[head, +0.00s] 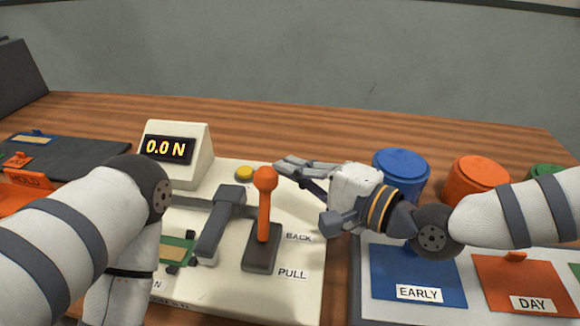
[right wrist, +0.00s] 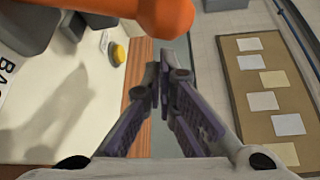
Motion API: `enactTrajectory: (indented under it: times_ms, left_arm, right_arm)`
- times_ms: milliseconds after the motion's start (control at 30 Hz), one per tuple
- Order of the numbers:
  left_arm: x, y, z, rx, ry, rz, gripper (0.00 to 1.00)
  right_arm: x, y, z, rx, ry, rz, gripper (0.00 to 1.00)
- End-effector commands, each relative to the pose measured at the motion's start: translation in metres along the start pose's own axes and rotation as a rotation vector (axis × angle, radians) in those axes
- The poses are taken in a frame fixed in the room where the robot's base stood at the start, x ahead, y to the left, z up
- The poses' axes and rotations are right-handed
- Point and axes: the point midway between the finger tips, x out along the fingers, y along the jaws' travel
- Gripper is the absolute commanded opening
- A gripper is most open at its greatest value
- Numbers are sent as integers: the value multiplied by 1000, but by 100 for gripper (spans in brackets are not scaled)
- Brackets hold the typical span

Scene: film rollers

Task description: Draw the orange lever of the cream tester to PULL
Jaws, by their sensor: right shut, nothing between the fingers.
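The cream tester (head: 205,280) stands on the wooden table, with a display (head: 167,149) reading 0.0 N. Its orange lever (head: 265,215) rises from a dark base, its ball top upright, between the BACK and PULL labels on its right. My right gripper (head: 278,168) is at the lever's upper right, by the ball; contact cannot be told. In the right wrist view its fingers (right wrist: 162,95) are together and empty, and the orange lever (right wrist: 150,12) fills the top edge. My left arm comes in at the left; its gripper is hidden or out of the picture.
A yellow button (head: 244,173) sits behind the lever. A grey clamp (head: 220,220) stands left of it. At the right are a blue canister (head: 402,170), an orange canister (head: 480,178), and EARLY and DAY panels. A dark mat (head: 70,155) lies at the far left.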

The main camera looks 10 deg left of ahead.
Motion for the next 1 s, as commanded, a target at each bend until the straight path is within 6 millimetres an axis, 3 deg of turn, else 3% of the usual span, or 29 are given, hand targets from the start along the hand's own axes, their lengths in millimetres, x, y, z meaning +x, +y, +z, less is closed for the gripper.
enactTrajectory:
  times_ms: [133,1000]
  left_arm:
    - [-7,0,-3,-1,18,1,44]
    - [0,0,0,-1,-1,0,44]
  right_arm:
    - [-3,0,8,0,1,1,0]
    - [-4,-3,10,-78,-1,-43,0]
